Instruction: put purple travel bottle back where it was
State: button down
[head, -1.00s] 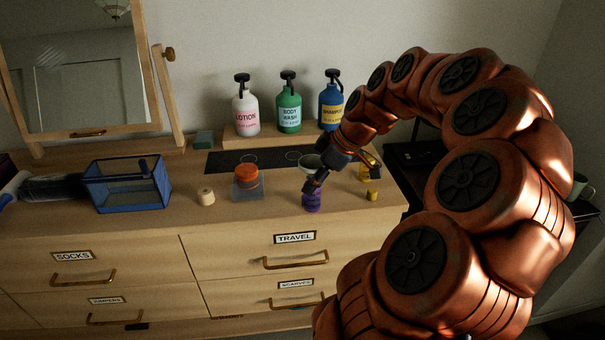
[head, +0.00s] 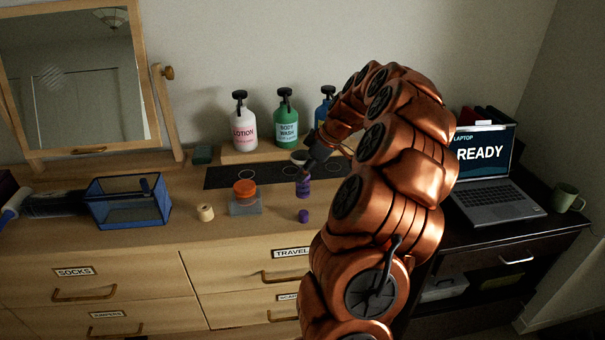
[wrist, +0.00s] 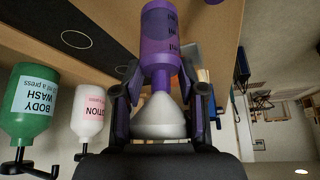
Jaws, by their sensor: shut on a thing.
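The purple travel bottle (head: 303,187) is upright by the front edge of the black mat (head: 222,178). Whether its base touches the surface cannot be told. My gripper (head: 308,165) reaches it from above, and in the wrist view its fingers (wrist: 165,85) close on the upper part of the bottle (wrist: 160,42). A white funnel (wrist: 160,118) sits at the bottle's mouth, between the fingers; its rim (head: 299,156) shows in the head view. A purple cap (head: 303,216) lies on the dresser in front of the bottle. White outline circles (wrist: 76,39) mark the mat.
Lotion (head: 243,126), body wash (head: 286,128) and a blue pump bottle (head: 325,103) stand behind. A laptop (head: 487,180) is at right.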

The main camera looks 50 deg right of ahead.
jog(key=shift+w+d+f+p, duration=0.25)
jog(key=shift+w+f+p, duration=0.1)
jog(key=shift+f, duration=0.25)
jog(key=shift+w+d+f+p, duration=0.25)
jog(key=shift+w+f+p, duration=0.05)
jog(key=shift+f, duration=0.35)
jog(key=shift+w+d+f+p, duration=0.25)
jog(key=shift+w+f+p, duration=0.1)
jog(key=shift+f, duration=0.25)
jog(key=shift+f, duration=0.1)
jog(key=c, duration=0.6)
grip_release()
jog(key=b+v, duration=0.3)
jog(key=v, duration=0.9)
